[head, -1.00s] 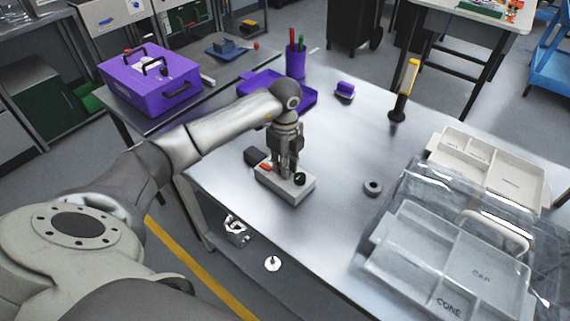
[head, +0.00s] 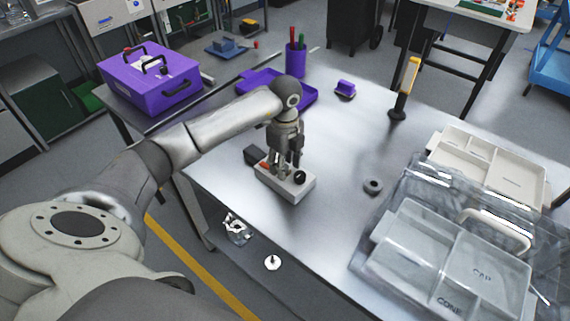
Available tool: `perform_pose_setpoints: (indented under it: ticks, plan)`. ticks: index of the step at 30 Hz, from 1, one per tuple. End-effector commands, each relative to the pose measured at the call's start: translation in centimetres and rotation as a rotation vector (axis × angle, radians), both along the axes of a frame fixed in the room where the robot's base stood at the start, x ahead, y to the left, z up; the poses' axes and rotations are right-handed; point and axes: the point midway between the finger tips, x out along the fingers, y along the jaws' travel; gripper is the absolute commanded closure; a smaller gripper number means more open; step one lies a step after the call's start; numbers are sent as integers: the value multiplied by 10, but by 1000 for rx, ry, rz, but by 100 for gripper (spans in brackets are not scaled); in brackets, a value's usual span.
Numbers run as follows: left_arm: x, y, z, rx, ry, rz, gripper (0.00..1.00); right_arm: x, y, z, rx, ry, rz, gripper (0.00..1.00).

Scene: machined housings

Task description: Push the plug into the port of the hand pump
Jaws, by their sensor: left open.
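My left gripper (head: 286,163) points down over a light grey block (head: 287,186) on the metal table. Its fingers are open and their tips are close to the block's top; I cannot tell whether they touch it. The block has a round black part (head: 300,177) at its right end, a small orange-red piece (head: 264,165) and a dark box (head: 254,155) at its left end. This block may be the hand pump. I cannot make out a separate plug; the fingers hide part of the block's top. My right gripper is not in view.
A dark ring (head: 373,186) lies right of the block. A yellow-handled tool (head: 405,88) stands behind. A purple tray (head: 304,97), pen cup (head: 296,63) and purple part (head: 345,89) are at the back. Compartment trays (head: 382,247) with clear wrapping fill the right. The table's middle is clear.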

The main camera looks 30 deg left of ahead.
Motion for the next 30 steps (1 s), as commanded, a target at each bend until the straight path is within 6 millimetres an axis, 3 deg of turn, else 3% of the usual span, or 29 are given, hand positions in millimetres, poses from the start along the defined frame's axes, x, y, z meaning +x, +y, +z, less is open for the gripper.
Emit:
perform_pose_setpoints:
  ticks: [15, 21, 30]
  plan:
    - [1, 0, 99, -1, -5, 0, 57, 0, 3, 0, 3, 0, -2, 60]
    - [0, 0, 113, 0, -2, 0, 57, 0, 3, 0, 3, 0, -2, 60]
    - [0, 1, 114, 0, -1, 0, 57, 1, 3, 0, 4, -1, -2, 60]
